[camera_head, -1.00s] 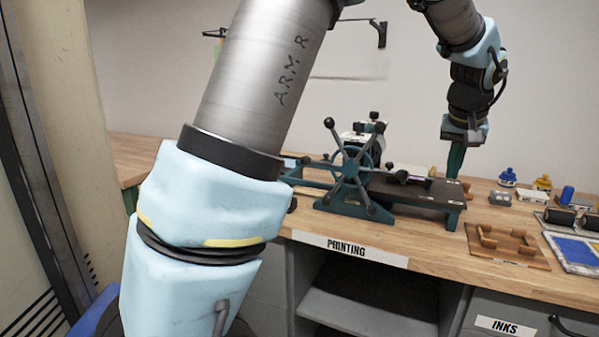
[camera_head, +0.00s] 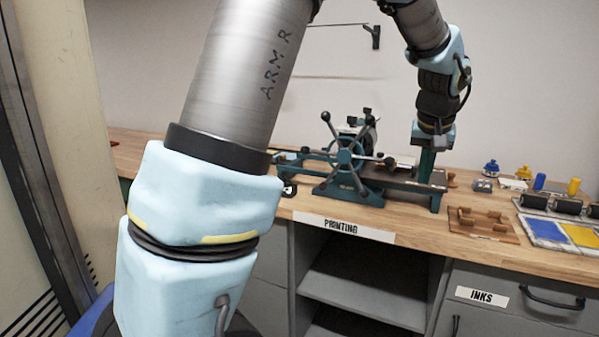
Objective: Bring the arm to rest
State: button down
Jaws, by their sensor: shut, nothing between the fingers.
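My gripper (camera_head: 427,165) hangs from my arm at the upper right of the head view, with its green fingers pointing down. The fingers are together and hold nothing. They show in front of the right end of the printing press (camera_head: 345,165), a green machine with a spoked wheel and a flat bed. I cannot tell whether the fingertips touch the bed. My large grey and light blue arm links fill the left of the view.
The wooden bench (camera_head: 385,226) carries the press, a wooden rack (camera_head: 483,226), blue and yellow ink pads (camera_head: 562,232), black rollers (camera_head: 566,206) and small bottles (camera_head: 491,168). An open shelf (camera_head: 365,290) and an inks drawer (camera_head: 530,305) are below. A bracket (camera_head: 374,37) is on the wall.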

jog(key=s+a+f+n+g+y, duration=0.1)
jog(key=a+f, duration=0.2)
jog(key=a, duration=0.8)
jog(key=s+a+f+n, duration=0.1)
jog(key=a+f, duration=0.2)
jog(key=a, duration=0.7)
jog(key=s+a+f, duration=0.2)
jog(key=s+a, duration=0.2)
jog(key=a, duration=0.2)
jog(key=s+a+f+n+g, duration=0.1)
jog(key=s+a+f, duration=0.2)
jog(key=a, duration=0.4)
jog(key=shift+s+a, duration=0.15)
jog(key=shift+s, duration=0.7)
jog(key=c, duration=1.6)
grip_release()
